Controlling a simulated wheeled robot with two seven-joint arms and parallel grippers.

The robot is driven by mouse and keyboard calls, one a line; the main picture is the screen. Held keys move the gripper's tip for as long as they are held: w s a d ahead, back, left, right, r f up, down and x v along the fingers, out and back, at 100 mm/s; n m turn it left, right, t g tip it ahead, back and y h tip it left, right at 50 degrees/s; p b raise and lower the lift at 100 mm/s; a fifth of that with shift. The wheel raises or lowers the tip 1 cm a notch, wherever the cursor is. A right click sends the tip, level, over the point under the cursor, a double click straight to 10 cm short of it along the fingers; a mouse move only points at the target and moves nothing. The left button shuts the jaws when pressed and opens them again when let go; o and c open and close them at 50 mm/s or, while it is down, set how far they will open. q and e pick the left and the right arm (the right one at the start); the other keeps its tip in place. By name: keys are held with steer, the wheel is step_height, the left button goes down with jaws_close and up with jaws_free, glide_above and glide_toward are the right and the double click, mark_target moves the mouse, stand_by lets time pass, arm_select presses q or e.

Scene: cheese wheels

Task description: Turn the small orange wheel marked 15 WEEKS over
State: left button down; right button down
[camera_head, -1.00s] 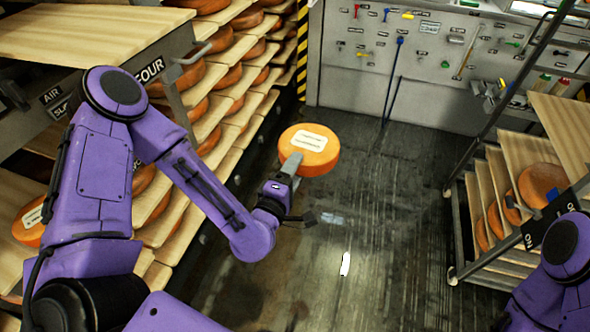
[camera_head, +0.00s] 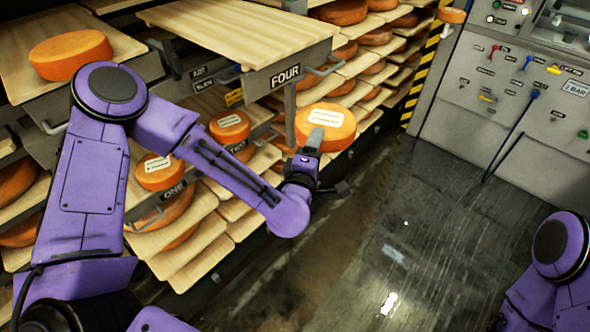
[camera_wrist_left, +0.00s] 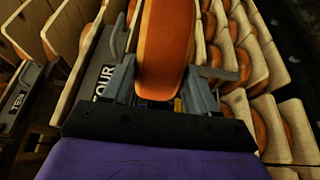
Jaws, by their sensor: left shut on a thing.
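My left gripper (camera_head: 316,142) is shut on an orange cheese wheel (camera_head: 340,120) and holds it out in front of the shelves. The wheel lies about flat, with a white label facing up. The label's print is too small to read, so I cannot tell whether it says 15 WEEKS. In the left wrist view the wheel (camera_wrist_left: 166,40) sits between the two fingers of the gripper (camera_wrist_left: 165,85). Two other small orange wheels with white labels, one by the ONE sign (camera_head: 160,172) and one by the TWO sign (camera_head: 230,126), rest on the left. My right gripper is out of view.
A bare wooden board (camera_head: 235,30) marked FOUR sticks out beside the held wheel. A larger orange wheel (camera_head: 70,54) lies on a board at the upper left. Shelves of wheels run behind. The dark floor (camera_head: 400,230) to the right is clear, before a grey tool panel (camera_head: 510,120).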

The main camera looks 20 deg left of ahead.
arm_select(q)
steer(key=w+d+r+n+g+y+p, duration=0.1)
steer(key=w+d+r+n+y+p, duration=0.2)
steer(key=r, duration=0.6)
steer(key=w+d+r+n+g+y+p, duration=0.1)
steer(key=w+d+r+y+p, duration=0.25)
steer(key=r, duration=0.55)
steer(key=s+d+r+n+g+y, duration=0.3)
steer(key=d+r+n+g+y, duration=0.15)
steer(key=d+y, duration=0.2)
steer(key=w+a+f+b, duration=0.1)
steer(key=w+a, duration=0.2)
steer(key=a, duration=0.6)
steer(key=w+a+h+b, duration=0.1)
steer(key=w+a, duration=0.3)
steer(key=a, duration=0.5)
steer(key=shift+a+f+t+b, duration=0.2)
steer(key=shift+f+t+b, duration=0.15)
steer(key=shift+b, duration=0.05)
steer(key=shift+s+f, duration=0.1)
steer(key=shift+f, duration=0.05)
